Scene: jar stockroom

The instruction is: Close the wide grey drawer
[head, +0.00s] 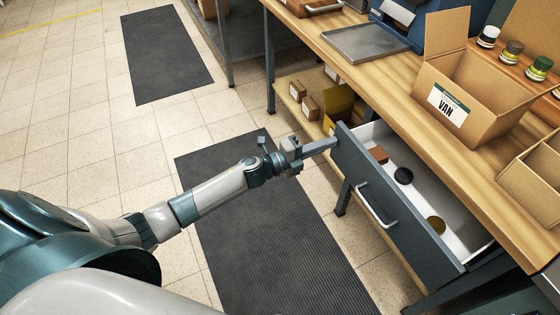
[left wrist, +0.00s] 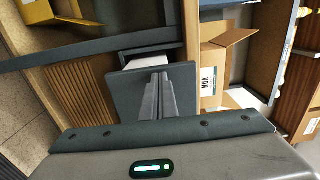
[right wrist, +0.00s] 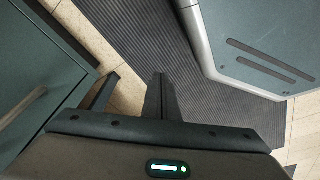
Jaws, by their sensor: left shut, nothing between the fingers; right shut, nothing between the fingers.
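The wide grey drawer (head: 405,222) stands pulled out from under the wooden bench in the head view. Its front carries a pale bar handle (head: 376,206), and its white inside shows. It holds a reddish-brown block (head: 379,154), a dark round lid (head: 403,175) and a brownish round lid (head: 436,225). My left gripper (head: 333,142) is shut and empty, at the far end of the drawer front. In the left wrist view its fingers (left wrist: 160,92) overlap a grey panel (left wrist: 126,92); contact is unclear. My right gripper (right wrist: 161,95) is shut and empty above the floor mat.
An open VAN carton (head: 480,120), a grey tray (head: 364,43) and several jars stand on the bench (head: 400,88). Small boxes (head: 308,107) sit on the lower shelf. Dark mats (head: 270,235) lie on the tiled floor. The floor left of the drawer is clear.

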